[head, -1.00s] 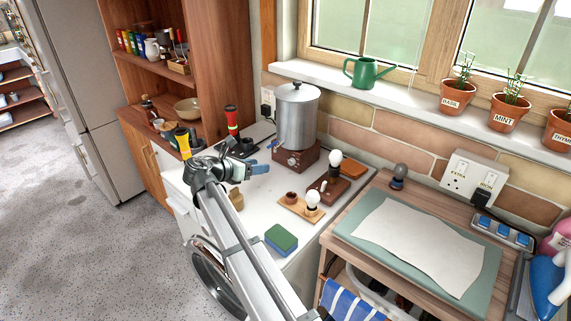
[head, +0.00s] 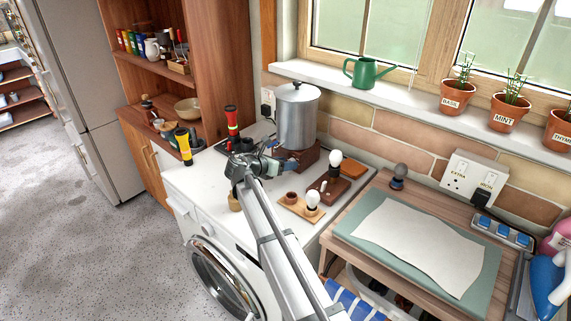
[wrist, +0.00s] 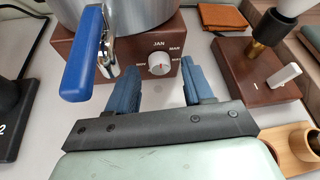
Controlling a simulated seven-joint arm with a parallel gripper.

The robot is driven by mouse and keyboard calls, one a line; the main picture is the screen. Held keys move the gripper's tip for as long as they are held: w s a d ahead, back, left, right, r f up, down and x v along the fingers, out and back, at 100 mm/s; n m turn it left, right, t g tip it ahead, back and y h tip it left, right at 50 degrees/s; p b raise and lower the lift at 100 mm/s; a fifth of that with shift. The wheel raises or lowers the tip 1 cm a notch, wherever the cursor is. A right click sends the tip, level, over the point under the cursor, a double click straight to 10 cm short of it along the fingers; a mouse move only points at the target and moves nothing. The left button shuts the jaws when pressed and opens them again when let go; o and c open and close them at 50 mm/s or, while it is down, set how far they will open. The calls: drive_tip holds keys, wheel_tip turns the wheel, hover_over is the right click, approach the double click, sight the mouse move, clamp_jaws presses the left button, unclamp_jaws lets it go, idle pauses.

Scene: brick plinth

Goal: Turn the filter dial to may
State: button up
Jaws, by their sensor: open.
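In the head view my gripper (head: 284,163) is in front of the plinth (head: 308,157) and hides the dial.
A metal urn (head: 297,115) stands on the plinth; its blue-handled tap (wrist: 83,55) hangs left of the dial. Bulb holders (head: 328,187) stand to the right. A yellow-and-black torch (head: 184,146) stands at left. The white worktop's front left (head: 195,180) is clear.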

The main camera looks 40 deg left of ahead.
drive_tip(key=shift+w+f, duration=0.1)
drive_tip(key=shift+w, duration=0.05)
clamp_jaws()
idle(0.5)
